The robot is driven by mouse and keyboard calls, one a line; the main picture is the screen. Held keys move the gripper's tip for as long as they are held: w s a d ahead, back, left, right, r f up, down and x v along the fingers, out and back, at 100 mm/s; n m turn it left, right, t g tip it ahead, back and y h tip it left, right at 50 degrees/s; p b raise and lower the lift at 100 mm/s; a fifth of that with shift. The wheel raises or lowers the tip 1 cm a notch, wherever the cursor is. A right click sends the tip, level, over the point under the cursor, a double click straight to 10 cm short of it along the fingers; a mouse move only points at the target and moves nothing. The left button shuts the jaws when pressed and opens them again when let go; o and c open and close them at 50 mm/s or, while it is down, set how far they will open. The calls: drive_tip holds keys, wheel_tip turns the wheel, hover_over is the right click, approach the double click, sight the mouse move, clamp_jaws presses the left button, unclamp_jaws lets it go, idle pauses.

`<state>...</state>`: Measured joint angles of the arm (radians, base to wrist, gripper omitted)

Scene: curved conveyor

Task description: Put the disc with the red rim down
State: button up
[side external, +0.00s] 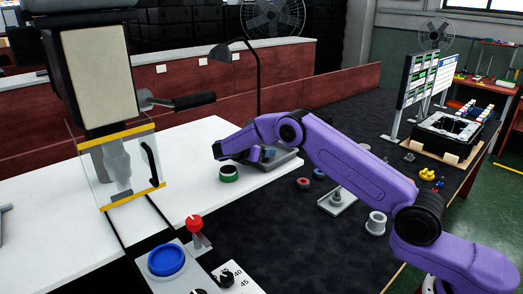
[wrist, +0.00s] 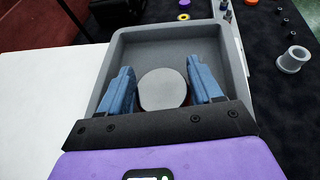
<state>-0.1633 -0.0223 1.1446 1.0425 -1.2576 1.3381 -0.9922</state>
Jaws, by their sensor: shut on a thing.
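My gripper (wrist: 163,85) is shut on a round disc with a plain grey top (wrist: 162,90), which sits between its two blue fingers. In the side view my gripper (side external: 266,155) is low at the tray (side external: 291,162), and the arm hides the held disc.
A green-rimmed disc (side external: 228,173) sits on the white surface, left of the gripper. A blue-topped piece (side external: 318,173), a plate with a post (side external: 338,200) and a pale spool (side external: 376,223) stand on the dark table. A lamp (side external: 257,75) rises behind the tray.

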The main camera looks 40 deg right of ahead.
drive_tip(key=shift+f, duration=0.1)
drive_tip(key=o, duration=1.1)
